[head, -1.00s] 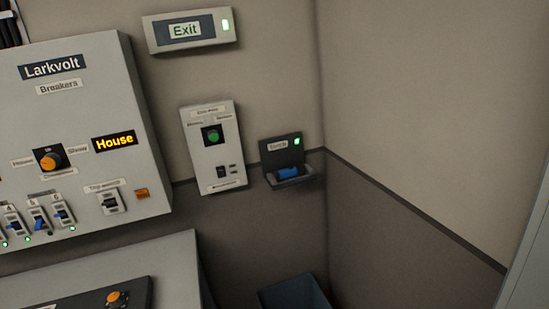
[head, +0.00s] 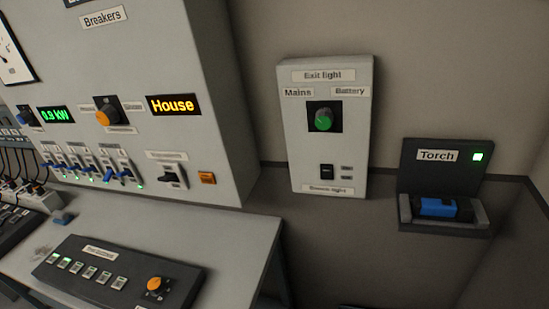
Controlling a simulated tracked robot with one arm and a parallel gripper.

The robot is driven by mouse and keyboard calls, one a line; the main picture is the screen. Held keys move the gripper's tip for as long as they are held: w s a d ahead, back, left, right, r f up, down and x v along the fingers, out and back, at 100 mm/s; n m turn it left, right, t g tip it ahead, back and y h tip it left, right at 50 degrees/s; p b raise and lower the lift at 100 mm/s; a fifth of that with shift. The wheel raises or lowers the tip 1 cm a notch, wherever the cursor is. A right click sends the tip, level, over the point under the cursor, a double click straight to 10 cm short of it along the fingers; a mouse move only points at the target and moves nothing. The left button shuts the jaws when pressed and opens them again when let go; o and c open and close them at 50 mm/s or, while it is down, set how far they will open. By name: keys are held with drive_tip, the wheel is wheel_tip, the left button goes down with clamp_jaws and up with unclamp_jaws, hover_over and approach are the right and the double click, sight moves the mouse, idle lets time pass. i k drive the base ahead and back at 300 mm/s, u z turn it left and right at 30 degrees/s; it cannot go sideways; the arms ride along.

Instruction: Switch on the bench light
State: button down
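A pale wall panel (head: 358,120) stands right of centre, headed "Exit light". It has a green knob (head: 323,122) between the labels "Mains" and "Battery". Low on the panel is a small black switch (head: 326,171) with two small markings at its right. The label below the switch (head: 327,189) is blurred and seems to read "Bench light". I cannot tell which way the switch is set. My gripper is not in view.
A breaker cabinet (head: 215,95) with a lit "House" display stands left of the panel. A desk (head: 235,250) below it holds a dark button console (head: 100,290). A torch (head: 438,207) lies in a wall holder at the right.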

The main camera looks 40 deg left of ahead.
sight(327, 170)
drive_tip(key=u, duration=0.25)
drive_tip(key=i, duration=0.65)
drive_tip(key=u, duration=0.35)
drive_tip(key=k, duration=0.85)
drive_tip(key=u, duration=0.2)
drive_tip(key=i, duration=0.85)
drive_tip(key=z, duration=0.1)
